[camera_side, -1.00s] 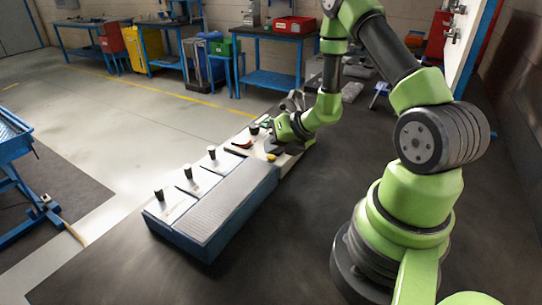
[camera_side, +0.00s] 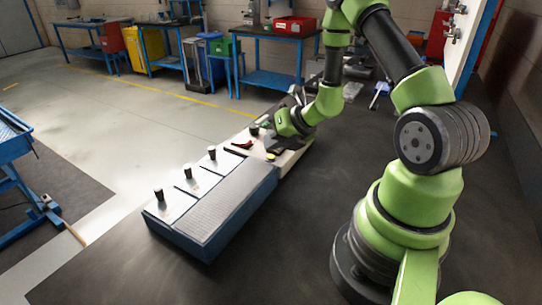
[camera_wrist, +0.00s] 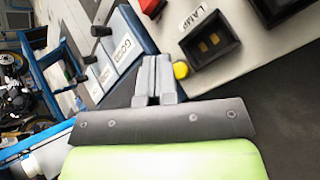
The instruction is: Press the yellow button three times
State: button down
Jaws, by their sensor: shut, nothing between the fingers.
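The yellow button (camera_wrist: 181,70) is a small round knob on a pale panel, beside a black recessed box by the label LAMP. It shows as a small yellow spot in the side view (camera_side: 270,156). My gripper (camera_wrist: 156,60) is shut and empty, its grey fingertips together just left of the button in the wrist view. In the side view my gripper (camera_side: 272,143) is low over the panel, close to the button. I cannot tell how high the fingertips are above the panel or whether they touch anything.
A red part (camera_wrist: 151,6) sits on the pale panel (camera_wrist: 255,55). Beside it is a long blue-sided box (camera_side: 215,215) with several upright black knobs. Dark bench surface lies open on the right. Workbenches (camera_side: 270,80) stand far behind.

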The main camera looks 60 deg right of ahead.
aim_at(272, 155)
jog(key=shift+r, duration=2.5)
jog(key=s+a+r+n+g+y, duration=0.25)
jog(key=a+r+n+y, duration=0.25)
jog(key=a+r+n, duration=1.25)
jog(key=s+r+n+h, duration=0.1)
jog(key=s+n+h, duration=0.3)
jog(key=s+n, duration=0.9)
jog(key=n, duration=0.9)
jog(key=shift+s+d+r, duration=0.15)
jog(key=shift+d+r, duration=0.05)
jog(key=shift+d, duration=0.2)
